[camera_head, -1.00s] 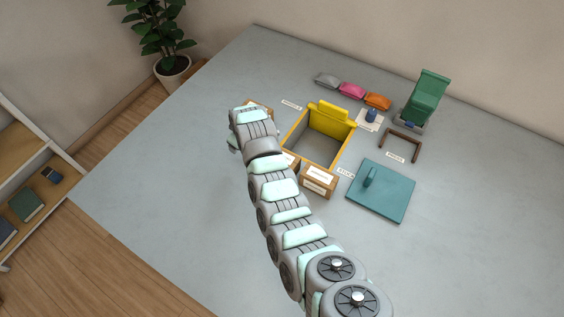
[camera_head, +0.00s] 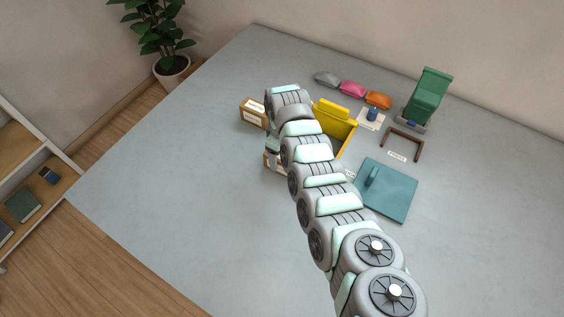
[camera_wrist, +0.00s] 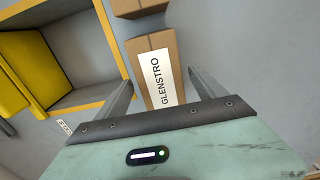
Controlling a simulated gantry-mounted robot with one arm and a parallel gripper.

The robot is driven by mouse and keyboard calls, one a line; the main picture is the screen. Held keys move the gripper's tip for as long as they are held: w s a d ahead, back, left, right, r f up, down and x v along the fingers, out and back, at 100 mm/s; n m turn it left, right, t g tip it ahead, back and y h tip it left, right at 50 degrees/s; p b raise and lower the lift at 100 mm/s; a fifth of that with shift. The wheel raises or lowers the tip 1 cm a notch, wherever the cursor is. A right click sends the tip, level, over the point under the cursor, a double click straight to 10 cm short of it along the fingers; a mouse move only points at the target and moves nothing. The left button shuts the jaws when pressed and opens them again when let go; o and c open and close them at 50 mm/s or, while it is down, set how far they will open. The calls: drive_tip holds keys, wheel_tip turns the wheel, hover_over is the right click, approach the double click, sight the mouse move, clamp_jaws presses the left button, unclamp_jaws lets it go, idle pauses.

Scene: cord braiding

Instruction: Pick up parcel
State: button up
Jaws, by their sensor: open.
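In the wrist view, a brown cardboard parcel (camera_wrist: 143,46) with a white label reading "GLENSTRO" lies between the two fingers of my gripper (camera_wrist: 162,78). The fingers are apart, with grey gaps to the parcel on either side. I cannot tell how far above it they are. A second brown parcel (camera_wrist: 138,7) is partly cut off at the top edge. In the head view, one parcel (camera_head: 253,113) lies left of my arm. Part of another brown box (camera_head: 270,163) shows beside the arm lower down. My arm hides the gripper's fingertips there.
A yellow-rimmed open box (camera_head: 335,118), also in the wrist view (camera_wrist: 85,102), stands close beside the parcels. The table's left is clear.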

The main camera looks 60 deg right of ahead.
sight(280, 170)
drive_tip(key=f, duration=0.1)
drive_tip(key=f+b, duration=0.1)
drive_tip(key=f, duration=0.1)
drive_tip(key=f+b, duration=0.1)
drive_tip(key=shift+s+a+f, duration=0.15)
drive_tip(key=shift+s+f, duration=0.15)
drive_tip(key=shift+w+r, duration=0.1)
drive_tip(key=shift+c, duration=0.3)
drive_tip(key=c, duration=1.5)
drive_tip(key=shift+o, duration=0.2)
